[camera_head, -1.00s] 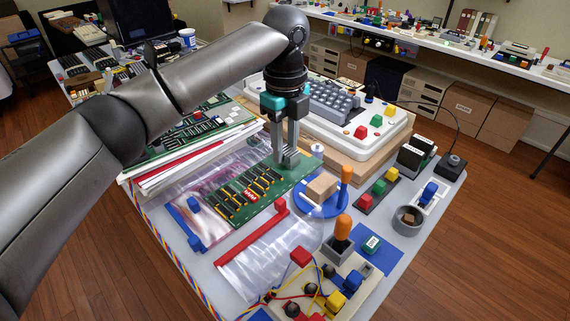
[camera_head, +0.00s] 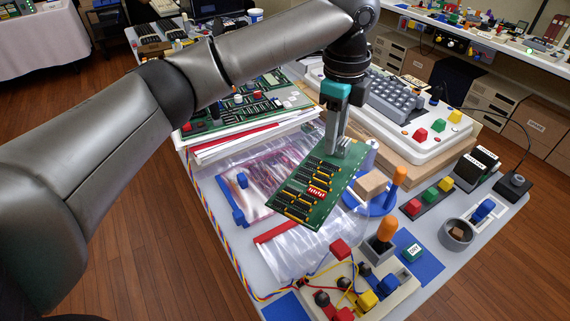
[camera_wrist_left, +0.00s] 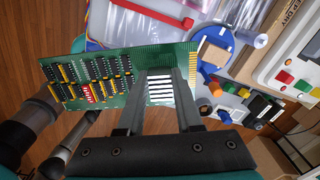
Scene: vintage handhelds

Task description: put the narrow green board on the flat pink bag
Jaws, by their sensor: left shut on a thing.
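The narrow green board (camera_head: 309,192), with black chips and a red part, is held by my left gripper (camera_head: 341,150) at its far right end. It looks raised and tilted above the table, overlapping the pink bag's right side and the clear bag's red bar. In the left wrist view the board (camera_wrist_left: 92,82) extends left from the closed fingers (camera_wrist_left: 160,88). The flat pink bag (camera_head: 266,167) lies on the table left of the board, with a blue clip bar (camera_head: 239,203) at its left end; the board hides part of it. My right gripper is out of view.
A clear bag (camera_head: 294,259) with a red bar (camera_head: 277,233) lies in front of the board. A blue round dish (camera_head: 381,205) with a tan block is close to its right. A paper stack with a larger green board (camera_head: 257,104) stands behind; a keyboard unit (camera_head: 397,96) is back right.

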